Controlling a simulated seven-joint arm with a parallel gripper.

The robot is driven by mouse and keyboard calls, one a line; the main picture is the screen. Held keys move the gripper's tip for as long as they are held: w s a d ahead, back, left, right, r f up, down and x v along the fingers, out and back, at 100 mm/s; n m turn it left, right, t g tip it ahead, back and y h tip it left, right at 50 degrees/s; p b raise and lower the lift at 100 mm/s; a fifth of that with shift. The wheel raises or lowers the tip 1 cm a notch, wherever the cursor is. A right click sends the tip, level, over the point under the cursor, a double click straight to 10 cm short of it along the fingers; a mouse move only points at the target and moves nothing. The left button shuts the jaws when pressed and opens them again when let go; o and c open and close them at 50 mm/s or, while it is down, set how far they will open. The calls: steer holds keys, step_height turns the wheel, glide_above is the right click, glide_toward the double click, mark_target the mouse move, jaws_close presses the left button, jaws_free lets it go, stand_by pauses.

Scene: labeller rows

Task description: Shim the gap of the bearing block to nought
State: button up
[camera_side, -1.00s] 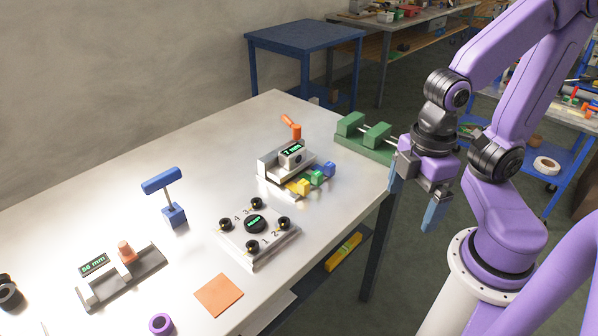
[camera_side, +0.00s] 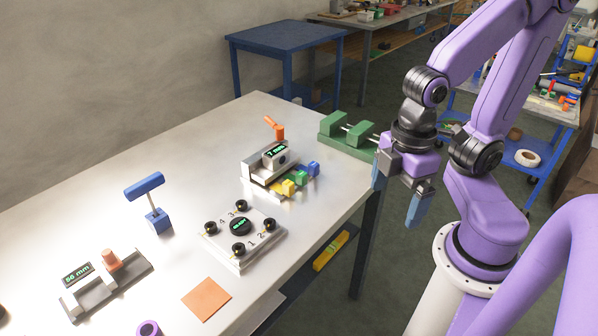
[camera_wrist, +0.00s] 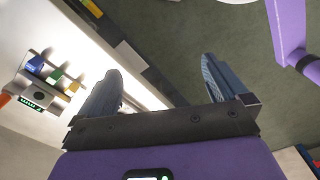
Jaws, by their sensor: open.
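The bearing block (camera_side: 258,168) is a light metal piece towards the far right of the table, with a green-lit display (camera_side: 275,152) that seems to read 7 mm. An orange handle (camera_side: 278,131) stands behind it. Yellow (camera_side: 288,187), green (camera_side: 301,178) and blue (camera_side: 313,169) shims sit in a row along its front right. The block's gap is not clear. My gripper (camera_side: 394,207) is open and empty, off the table's right edge, to the right of the shims. In the wrist view, the blue (camera_wrist: 35,63), green (camera_wrist: 57,75) and yellow (camera_wrist: 72,88) shims lie left of the fingers.
A plate with several black knobs (camera_side: 240,250), a blue T-shaped piece (camera_side: 146,187), a gauge stand (camera_side: 78,274) and an orange square (camera_side: 206,298) lie nearer. Bare table lies left of the block.

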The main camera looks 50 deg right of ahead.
stand_by(0.3)
steer(key=c, duration=0.5)
steer(key=shift+w+a, duration=0.1)
steer(key=shift+w, duration=0.2)
steer(key=c, duration=0.5)
steer(key=shift+o, duration=0.2)
steer(key=r+m, duration=0.2)
steer(key=m, duration=1.1)
glide_above(302, 173)
step_height(302, 173, down, 17)
steer(key=shift+r, duration=0.1)
